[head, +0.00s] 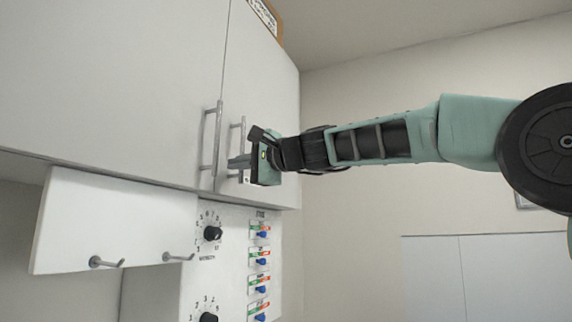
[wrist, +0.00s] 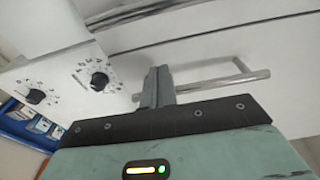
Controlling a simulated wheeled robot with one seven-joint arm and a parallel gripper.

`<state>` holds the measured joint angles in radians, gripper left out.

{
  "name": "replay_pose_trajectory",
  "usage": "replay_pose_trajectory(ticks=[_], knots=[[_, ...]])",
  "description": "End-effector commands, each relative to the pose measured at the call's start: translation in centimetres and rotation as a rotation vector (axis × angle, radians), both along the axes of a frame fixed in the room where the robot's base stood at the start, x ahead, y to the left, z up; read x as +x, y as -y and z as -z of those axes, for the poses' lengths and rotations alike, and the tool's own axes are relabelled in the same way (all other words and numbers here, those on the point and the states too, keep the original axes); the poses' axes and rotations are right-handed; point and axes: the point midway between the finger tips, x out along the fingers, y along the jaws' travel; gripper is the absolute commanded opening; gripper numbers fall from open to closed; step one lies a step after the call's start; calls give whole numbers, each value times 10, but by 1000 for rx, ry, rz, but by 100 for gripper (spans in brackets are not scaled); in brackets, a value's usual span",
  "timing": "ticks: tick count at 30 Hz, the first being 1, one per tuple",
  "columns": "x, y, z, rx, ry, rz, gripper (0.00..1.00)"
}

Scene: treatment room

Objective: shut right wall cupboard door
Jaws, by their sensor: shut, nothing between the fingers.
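The right wall cupboard door (head: 262,85) is a white panel with a vertical metal handle (head: 242,135). It looks flush or nearly flush with the left door (head: 120,80); a small gap cannot be ruled out. My gripper (head: 232,163) is shut and empty, at the lower part of the right door by its handle. In the wrist view, the closed fingers (wrist: 156,88) are beside the bar handle (wrist: 215,80) and overlap it in the picture. Whether they touch the handle or the door cannot be told. My gripper hides part of the right door's lower area.
The left door's handle (head: 211,140) stands close beside my gripper. Below hang a white panel with two pegs (head: 105,262) and a control panel (head: 225,270) with dials and coloured switches. A brown-framed item (head: 267,15) sits atop the cupboard. Open space lies to the right.

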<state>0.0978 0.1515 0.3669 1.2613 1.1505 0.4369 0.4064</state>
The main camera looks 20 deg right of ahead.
Motion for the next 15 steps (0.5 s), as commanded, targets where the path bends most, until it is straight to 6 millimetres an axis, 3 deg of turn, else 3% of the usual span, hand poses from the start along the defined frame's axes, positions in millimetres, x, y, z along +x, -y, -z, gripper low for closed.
replay_pose_trajectory(ticks=[3,15], knots=[[-25,21,4,-6,7,6,0],[-95,76,1,-10,7,0,0]])
